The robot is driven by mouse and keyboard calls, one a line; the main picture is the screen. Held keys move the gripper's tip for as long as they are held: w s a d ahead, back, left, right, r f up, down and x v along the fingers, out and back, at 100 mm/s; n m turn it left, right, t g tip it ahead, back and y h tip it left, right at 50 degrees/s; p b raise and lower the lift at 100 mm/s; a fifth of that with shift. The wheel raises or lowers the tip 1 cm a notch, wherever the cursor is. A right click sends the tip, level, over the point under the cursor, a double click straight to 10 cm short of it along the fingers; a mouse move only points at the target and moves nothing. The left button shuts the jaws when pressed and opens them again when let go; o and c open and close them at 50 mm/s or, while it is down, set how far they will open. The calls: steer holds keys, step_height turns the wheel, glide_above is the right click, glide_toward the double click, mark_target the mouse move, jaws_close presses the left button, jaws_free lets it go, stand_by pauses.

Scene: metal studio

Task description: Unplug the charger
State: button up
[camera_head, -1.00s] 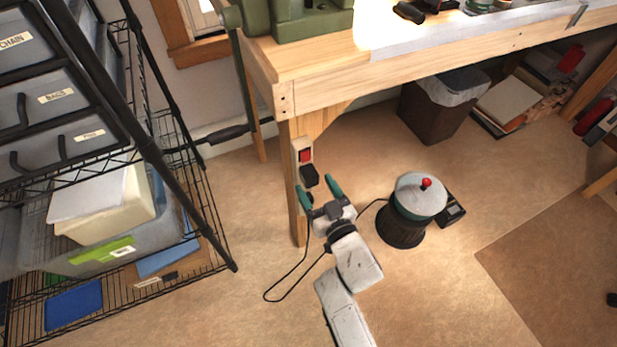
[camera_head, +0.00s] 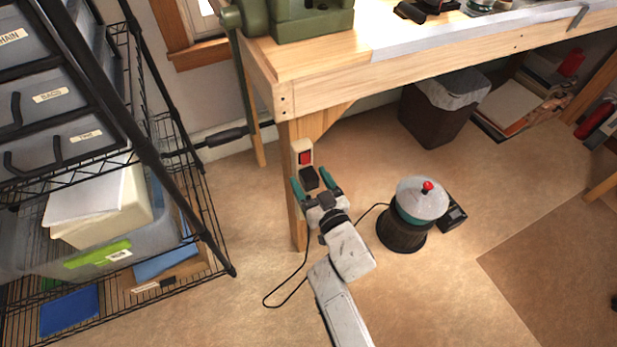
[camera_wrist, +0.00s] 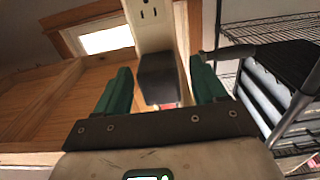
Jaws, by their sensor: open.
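The charger (camera_head: 309,178) is a dark block plugged into a pale outlet strip (camera_head: 302,149) with a red switch on the workbench leg. In the wrist view the black charger (camera_wrist: 158,78) sits against the pale outlet strip (camera_wrist: 150,32), below a free socket. My gripper (camera_head: 315,187) is open, with its green fingers on either side of the charger. In the wrist view my gripper (camera_wrist: 160,88) shows a gap between each finger and the charger. A black cord (camera_head: 287,299) loops on the floor below.
A wooden workbench (camera_head: 330,94) stands above. A wire shelf (camera_head: 190,225) with bins is at the left. A dark round device with a grey lid and red knob (camera_head: 421,198) stands on the floor at the right. A dark bin (camera_head: 432,122) is under the bench.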

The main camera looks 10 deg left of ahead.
mark_target(313, 186)
stand_by(0.7)
jaws_close()
stand_by(0.5)
steer(key=shift+s+d, duration=0.1)
steer(key=shift+s, duration=0.05)
steer(key=shift+p+v, duration=1.5)
steer(key=shift+v, duration=1.3)
